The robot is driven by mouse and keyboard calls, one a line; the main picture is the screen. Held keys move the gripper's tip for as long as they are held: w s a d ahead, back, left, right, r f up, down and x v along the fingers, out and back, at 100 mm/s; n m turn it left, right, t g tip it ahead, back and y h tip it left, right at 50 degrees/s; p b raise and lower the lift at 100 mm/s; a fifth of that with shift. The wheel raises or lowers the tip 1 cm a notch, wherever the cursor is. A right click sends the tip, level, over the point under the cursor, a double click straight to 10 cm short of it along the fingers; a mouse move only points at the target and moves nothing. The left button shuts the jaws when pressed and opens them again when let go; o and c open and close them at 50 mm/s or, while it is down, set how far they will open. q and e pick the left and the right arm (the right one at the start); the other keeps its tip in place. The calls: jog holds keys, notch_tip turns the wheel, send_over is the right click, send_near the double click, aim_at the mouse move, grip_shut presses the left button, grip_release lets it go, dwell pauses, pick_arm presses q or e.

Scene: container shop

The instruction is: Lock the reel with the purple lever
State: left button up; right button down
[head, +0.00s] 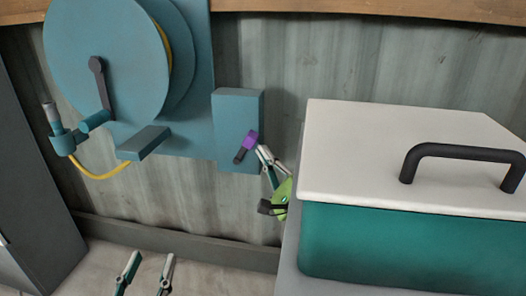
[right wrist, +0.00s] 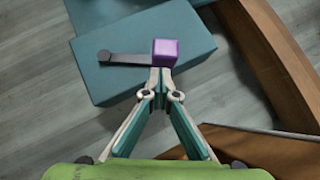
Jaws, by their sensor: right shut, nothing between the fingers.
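The hose reel (head: 85,45) is a large blue-teal disc on a wall panel at the upper left. The purple lever (head: 251,139) has a dark arm and a purple block at its end, on a blue box (head: 235,108) right of the reel. In the right wrist view the purple block (right wrist: 167,52) is at the right end of the dark arm (right wrist: 122,58). My right gripper (head: 262,150) is shut and empty, its tips right at the purple block; whether they touch it I cannot tell. My left gripper (head: 151,257) is open and empty, low in the head view.
A teal container with a white lid (head: 400,150) and black handle (head: 460,152) stands close right of my right gripper. A yellow hose (head: 95,175) and nozzle (head: 57,130) hang below the reel. A grey cabinet (head: 30,180) stands at left. Floor between is clear.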

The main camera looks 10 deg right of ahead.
pick_arm(q)
jog(key=shift+f+y, duration=0.3)
jog(key=shift+f, duration=0.25)
jog(key=shift+f+g, duration=0.1)
jog(key=shift+g, duration=0.2)
notch_tip(320, 180, down, 6)
jog(key=s+a+g+y+p, duration=0.1)
jog(key=g, duration=0.2)
jog(key=shift+s+a, duration=0.15)
